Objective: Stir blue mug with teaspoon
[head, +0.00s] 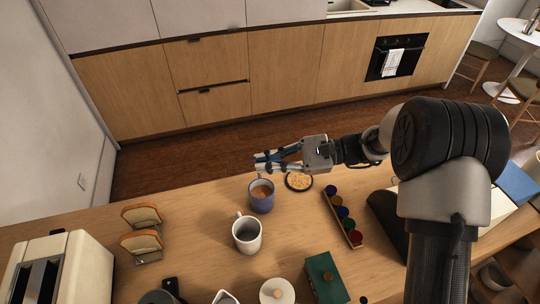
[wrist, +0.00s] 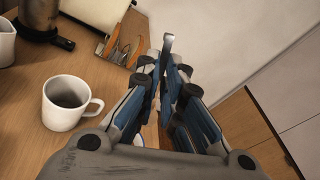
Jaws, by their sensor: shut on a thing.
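The blue mug (head: 261,203), with brown contents, stands upright near the far edge of the wooden counter. My gripper (head: 262,161) is above and just behind it in the head view, fingers pointing left. In the wrist view my gripper (wrist: 168,72) is shut on the teaspoon (wrist: 167,44), whose thin metal end sticks out past the fingertips. The rest of the teaspoon is hidden by the fingers. I cannot make out the teaspoon in the head view, nor tell whether it reaches into the mug. The fingers hide most of what lies beneath them in the wrist view.
A white mug (head: 247,237) stands in front of the blue mug. A dark dish of snacks (head: 299,182) lies to its right, near a rack of coloured pods (head: 342,216). Toast slices (head: 141,242) and a toaster (head: 58,266) stand left. A green box (head: 325,279) is in front.

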